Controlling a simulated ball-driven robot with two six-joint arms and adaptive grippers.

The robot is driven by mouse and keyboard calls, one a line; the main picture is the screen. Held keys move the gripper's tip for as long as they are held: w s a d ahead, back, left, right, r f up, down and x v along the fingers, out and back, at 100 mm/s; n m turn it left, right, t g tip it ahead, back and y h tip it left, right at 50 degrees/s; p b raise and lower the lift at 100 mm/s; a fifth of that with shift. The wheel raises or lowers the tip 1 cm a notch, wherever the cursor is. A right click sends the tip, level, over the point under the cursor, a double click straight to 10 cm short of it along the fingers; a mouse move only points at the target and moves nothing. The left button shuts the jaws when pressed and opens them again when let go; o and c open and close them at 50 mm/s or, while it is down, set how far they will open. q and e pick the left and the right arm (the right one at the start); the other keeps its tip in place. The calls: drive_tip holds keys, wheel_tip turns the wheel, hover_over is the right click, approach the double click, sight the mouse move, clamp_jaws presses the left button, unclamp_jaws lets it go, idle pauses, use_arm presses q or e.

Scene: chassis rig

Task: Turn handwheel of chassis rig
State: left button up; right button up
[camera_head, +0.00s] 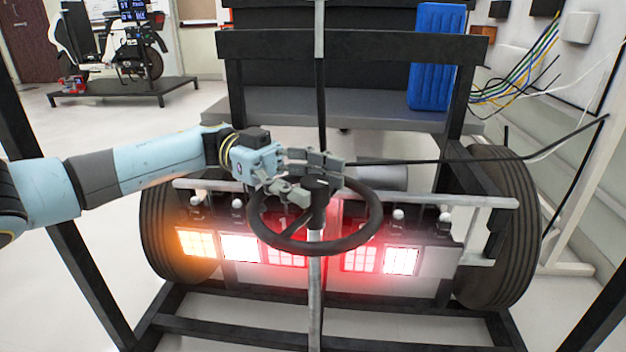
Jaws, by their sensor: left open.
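The black handwheel (345,243) is in the middle of the head view, on an upright grey post in front of the chassis rig (228,321). My left gripper (318,178) reaches in from the left over the far left part of the wheel. Its grey fingers are open around the area near the hub and far rim. I cannot tell whether they touch the wheel. The gripper hides part of the far left rim. My right gripper is not in view.
Tyres stand at the left (163,230) and right (497,230) of the rig. Lit red, white and orange lamps (400,261) sit behind the wheel. A blue canister (436,60) stands on the shelf. A black cable (545,140) runs across the right side.

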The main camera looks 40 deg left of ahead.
use_arm(q)
drive_tip(key=a, duration=1.1)
drive_tip(key=shift+s+a, duration=0.35)
drive_tip(key=shift+a, duration=0.05)
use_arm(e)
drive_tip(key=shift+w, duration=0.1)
